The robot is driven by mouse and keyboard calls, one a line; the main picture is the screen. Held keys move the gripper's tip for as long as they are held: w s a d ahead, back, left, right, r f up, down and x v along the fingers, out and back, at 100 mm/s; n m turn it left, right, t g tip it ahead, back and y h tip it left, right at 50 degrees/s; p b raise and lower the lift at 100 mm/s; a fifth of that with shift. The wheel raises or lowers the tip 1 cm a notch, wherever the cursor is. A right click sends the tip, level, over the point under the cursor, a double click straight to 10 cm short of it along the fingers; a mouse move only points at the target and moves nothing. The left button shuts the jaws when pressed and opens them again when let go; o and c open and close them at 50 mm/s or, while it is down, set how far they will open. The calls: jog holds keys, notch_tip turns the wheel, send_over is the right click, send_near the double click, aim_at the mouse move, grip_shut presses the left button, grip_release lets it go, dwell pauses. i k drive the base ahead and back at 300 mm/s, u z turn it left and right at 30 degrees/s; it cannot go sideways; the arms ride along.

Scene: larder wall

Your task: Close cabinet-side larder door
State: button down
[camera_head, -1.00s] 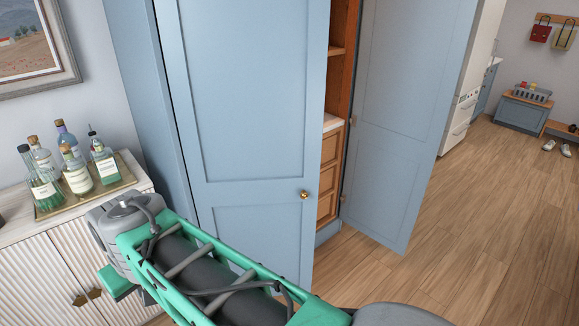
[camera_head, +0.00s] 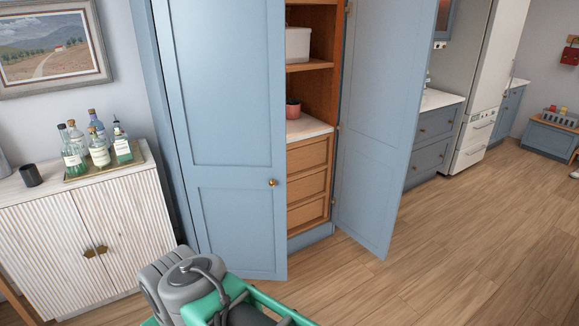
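The blue larder has two doors, both standing open. The left larder door (camera_head: 228,130), with a brass knob (camera_head: 272,183) near its free edge, is swung partly out on the side of the white sideboard. The right larder door (camera_head: 378,130) stands wide open on the side of the grey-blue kitchen units. Between them the wooden larder interior (camera_head: 307,165) shows. My arm is at the bottom, in front of the left door's lower part. My gripper is out of view.
The white ribbed sideboard (camera_head: 60,245) stands at left, carrying a tray of bottles (camera_head: 100,150) and a dark cup (camera_head: 31,175). Drawers (camera_head: 434,125) and a tall pale fridge (camera_head: 477,90) stand beyond the right door. The wooden floor (camera_head: 450,240) is clear at right.

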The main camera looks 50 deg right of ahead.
aim_at(223, 63)
jog(key=z, duration=0.65)
jog(key=i, duration=1.15)
jog(key=u, duration=0.5)
